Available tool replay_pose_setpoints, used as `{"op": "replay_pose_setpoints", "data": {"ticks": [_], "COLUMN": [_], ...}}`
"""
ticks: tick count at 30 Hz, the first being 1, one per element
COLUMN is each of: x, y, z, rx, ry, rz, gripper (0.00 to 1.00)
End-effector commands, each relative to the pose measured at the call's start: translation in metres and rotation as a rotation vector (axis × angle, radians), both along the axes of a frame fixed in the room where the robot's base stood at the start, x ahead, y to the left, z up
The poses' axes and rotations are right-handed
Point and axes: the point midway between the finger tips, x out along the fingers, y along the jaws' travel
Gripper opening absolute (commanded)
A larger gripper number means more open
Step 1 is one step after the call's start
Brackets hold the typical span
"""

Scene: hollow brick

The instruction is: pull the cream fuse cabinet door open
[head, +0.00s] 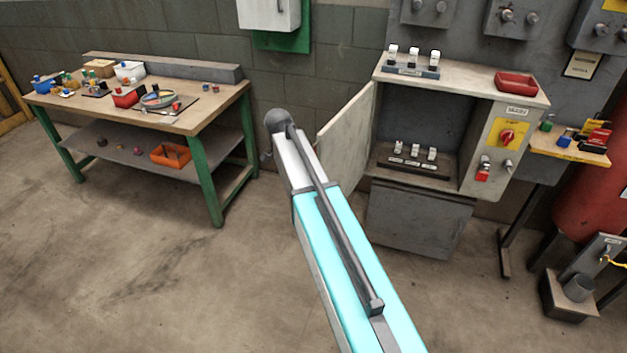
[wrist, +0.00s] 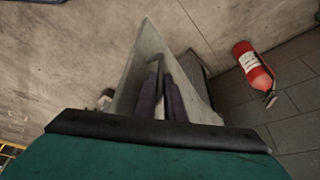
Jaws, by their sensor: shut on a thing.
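The cream fuse cabinet door (head: 347,132) stands swung out to the left of the cabinet (head: 484,150), and the dark inside of the cabinet shows. In the wrist view the pale door panel (wrist: 147,48) rises around and behind my dark fingers. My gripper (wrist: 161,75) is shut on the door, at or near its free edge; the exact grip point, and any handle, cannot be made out. In the head view the end of my arm covers my gripper, beside the door's left edge.
A workbench (head: 165,115) with green legs stands at the left. A grey block with several fuses (head: 411,162) sits inside the cabinet. A red tray (head: 516,82) lies on its top. A red extinguisher (wrist: 252,66) shows in the wrist view. Floor (head: 150,270) in front is clear.

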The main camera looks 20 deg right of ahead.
Motion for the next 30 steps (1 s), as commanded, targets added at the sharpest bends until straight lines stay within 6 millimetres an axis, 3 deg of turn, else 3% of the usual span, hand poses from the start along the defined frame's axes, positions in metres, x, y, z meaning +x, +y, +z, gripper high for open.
{"op": "replay_pose_setpoints", "data": {"ticks": [8,9,10,22,30], "x": [-0.003,-0.003,-0.003,-0.002,-0.001], "y": [-0.004,-0.005,-0.006,-0.008,-0.002], "z": [-0.002,-0.002,-0.001,0.002,0.019], "rx": [0.007,0.007,0.007,0.003,0.002], "ry": [0.005,0.005,0.004,0.000,0.000], "rz": [-0.009,-0.010,-0.010,-0.012,-0.013], "gripper": [0.00,0.14,0.17,0.17,0.17]}}
